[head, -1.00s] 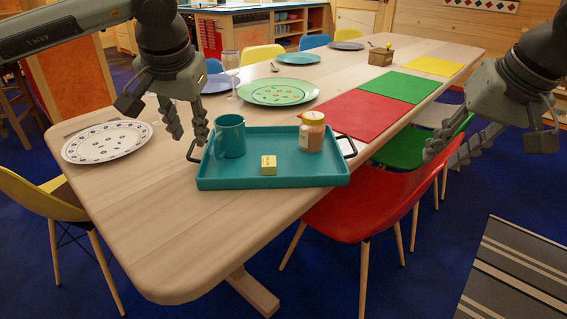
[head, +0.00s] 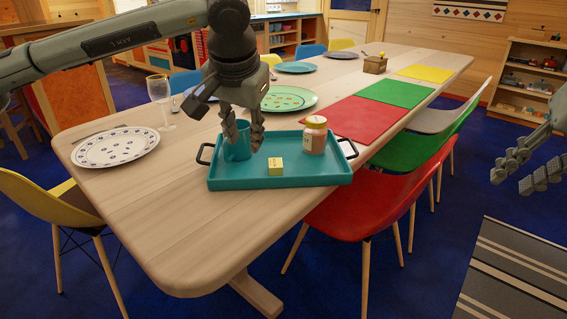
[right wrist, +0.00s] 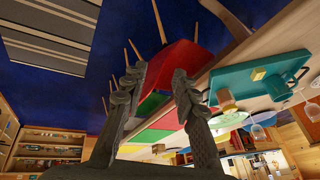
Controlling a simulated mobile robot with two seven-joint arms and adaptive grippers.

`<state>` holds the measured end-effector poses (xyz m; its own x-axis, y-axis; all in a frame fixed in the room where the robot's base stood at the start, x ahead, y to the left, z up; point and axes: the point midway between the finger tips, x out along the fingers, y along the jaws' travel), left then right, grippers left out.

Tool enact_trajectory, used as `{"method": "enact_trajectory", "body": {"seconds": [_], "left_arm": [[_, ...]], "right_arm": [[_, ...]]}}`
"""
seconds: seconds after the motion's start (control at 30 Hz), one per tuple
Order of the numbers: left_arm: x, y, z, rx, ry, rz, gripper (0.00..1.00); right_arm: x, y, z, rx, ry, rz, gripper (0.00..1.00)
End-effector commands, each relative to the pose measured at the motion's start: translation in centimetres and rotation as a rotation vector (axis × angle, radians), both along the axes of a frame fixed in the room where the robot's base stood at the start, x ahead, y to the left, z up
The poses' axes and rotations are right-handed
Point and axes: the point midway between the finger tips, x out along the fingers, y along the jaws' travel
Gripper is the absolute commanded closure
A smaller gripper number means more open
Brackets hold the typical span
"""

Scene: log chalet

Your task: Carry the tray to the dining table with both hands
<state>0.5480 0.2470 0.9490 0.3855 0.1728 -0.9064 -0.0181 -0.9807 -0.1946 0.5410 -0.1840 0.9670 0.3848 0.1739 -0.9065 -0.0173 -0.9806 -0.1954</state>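The teal tray (head: 230,183) with dark side handles lies flat on the near end of the wooden dining table (head: 190,215). It carries a teal mug (head: 238,153), a jar with a yellow lid (head: 315,138) and a small yellow block (head: 275,167). My left gripper (head: 244,142) points down over the mug, fingers apart, partly hiding it; contact cannot be told. My right gripper (head: 518,172) is open and empty at the right edge, well away from the tray. In the right wrist view its spread fingers (right wrist: 155,85) hold nothing; the tray (right wrist: 240,72) shows beyond them.
A patterned white plate (head: 115,147), a wine glass (head: 160,92) and a green plate (head: 288,98) stand near the tray. Red (head: 355,118), green and yellow mats line the right side. A red chair (head: 375,195) is close to the tray's right end. Open floor lies right.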

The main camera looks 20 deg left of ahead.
Motion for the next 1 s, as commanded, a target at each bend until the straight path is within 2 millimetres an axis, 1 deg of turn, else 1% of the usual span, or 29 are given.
{"method": "enact_trajectory", "body": {"seconds": [0.03, 0.2, 0.3, 0.43, 0.6, 1.0], "left_arm": [[0.0, 0.0, 0.0, 0.000, 0.000, 0.000, 0.71], [0.0, 0.0, 0.0, 0.000, 0.000, 0.000, 0.71], [0.0, 0.0, 0.0, 0.000, 0.000, 0.000, 0.71], [0.0, 0.0, 0.0, 0.000, 0.000, 0.000, 0.71], [0.0, 0.0, 0.0, 0.000, 0.000, 0.000, 0.71], [0.0, 0.0, 0.0, 0.000, 0.000, 0.000, 0.71]], "right_arm": [[-0.3, -0.1, 1.1, 0.001, -0.005, 0.002, 0.71], [-1.6, -0.5, 4.6, 0.002, -0.006, 0.007, 0.71], [-2.3, -0.8, 6.4, 0.002, -0.005, 0.011, 0.71], [-2.9, -1.1, 8.1, 0.000, -0.003, 0.012, 0.71], [-3.3, -1.2, 9.0, 0.001, -0.002, 0.013, 0.71], [-3.4, -1.2, 9.1, 0.000, -0.002, 0.014, 0.71]]}}
